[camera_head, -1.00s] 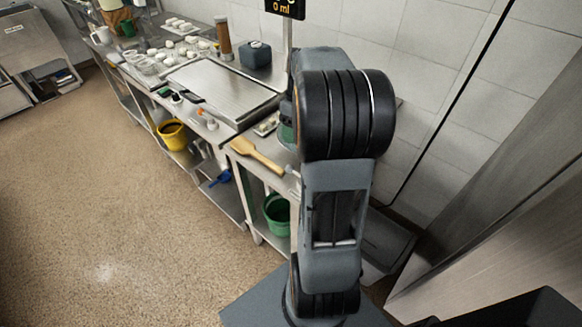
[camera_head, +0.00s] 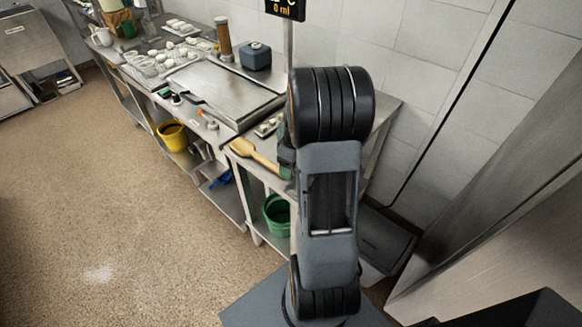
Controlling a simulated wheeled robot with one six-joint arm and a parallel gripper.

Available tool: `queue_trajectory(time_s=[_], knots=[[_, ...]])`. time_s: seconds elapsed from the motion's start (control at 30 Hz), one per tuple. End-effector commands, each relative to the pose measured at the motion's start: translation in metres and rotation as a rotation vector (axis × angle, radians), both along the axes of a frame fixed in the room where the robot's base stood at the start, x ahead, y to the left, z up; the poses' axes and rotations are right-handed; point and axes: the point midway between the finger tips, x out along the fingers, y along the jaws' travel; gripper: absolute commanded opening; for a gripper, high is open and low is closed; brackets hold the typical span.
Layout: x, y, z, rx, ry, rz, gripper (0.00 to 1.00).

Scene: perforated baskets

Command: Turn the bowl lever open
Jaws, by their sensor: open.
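I cannot make out the bowl or its lever in the head view. My own arm stands upright in the right middle and hides part of the steel table (camera_head: 388,112) behind it. My gripper is not visible; the arm's links cover that area. A dark grey-green part shows at the arm's left edge, and I cannot tell what it is. A display reading 0 ml (camera_head: 285,9) sits on a post (camera_head: 288,42) above the table.
A wooden paddle (camera_head: 254,154) lies at the table's front edge. A steel tray (camera_head: 225,90), a blue-grey box (camera_head: 256,56) and a brown cylinder (camera_head: 223,38) stand further left. A green bucket (camera_head: 277,212) and yellow bucket (camera_head: 172,135) are below. The floor (camera_head: 90,190) at left is clear.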

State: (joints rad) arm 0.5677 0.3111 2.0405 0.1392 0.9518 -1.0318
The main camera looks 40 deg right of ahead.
Motion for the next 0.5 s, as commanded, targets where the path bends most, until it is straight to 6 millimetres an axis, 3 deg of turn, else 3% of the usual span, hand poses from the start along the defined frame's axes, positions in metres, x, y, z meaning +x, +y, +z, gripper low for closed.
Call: queue_trajectory(time_s=[0.23, 0.5], knots=[[0.0000, 0.0002, -0.0004, 0.000, 0.000, 0.000, 0.56], [0.0000, 0.0002, -0.0002, 0.000, 0.000, 0.001, 0.30]])
